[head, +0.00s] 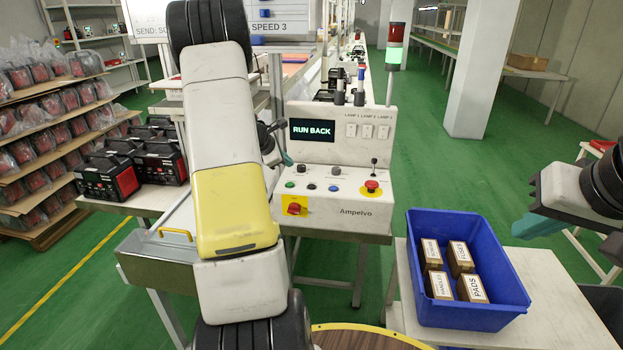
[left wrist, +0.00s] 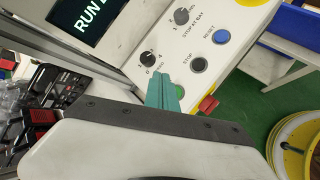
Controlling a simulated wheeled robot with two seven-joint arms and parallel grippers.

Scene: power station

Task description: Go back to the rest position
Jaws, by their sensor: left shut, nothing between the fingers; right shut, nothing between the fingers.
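My left gripper (head: 286,158) shows only as a small teal tip beside the left edge of the control panel (head: 340,205); my own arm hides most of it. In the left wrist view its teal fingers (left wrist: 166,92) are shut and empty, in front of the panel's knobs and buttons. A green button (left wrist: 179,91) is partly hidden behind them; I cannot tell whether they touch it. My right gripper (head: 540,226) is shut and empty at the right, beside and above the blue crate (head: 470,316).
The panel screen (head: 312,130) reads "RUN BACK". The crate holds several small labelled boxes (head: 471,288) on a white table (head: 408,290). Black and red machines (head: 108,178) stand on a bench at the left, beside loaded shelves (head: 45,130). Green floor (head: 480,180) lies open behind.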

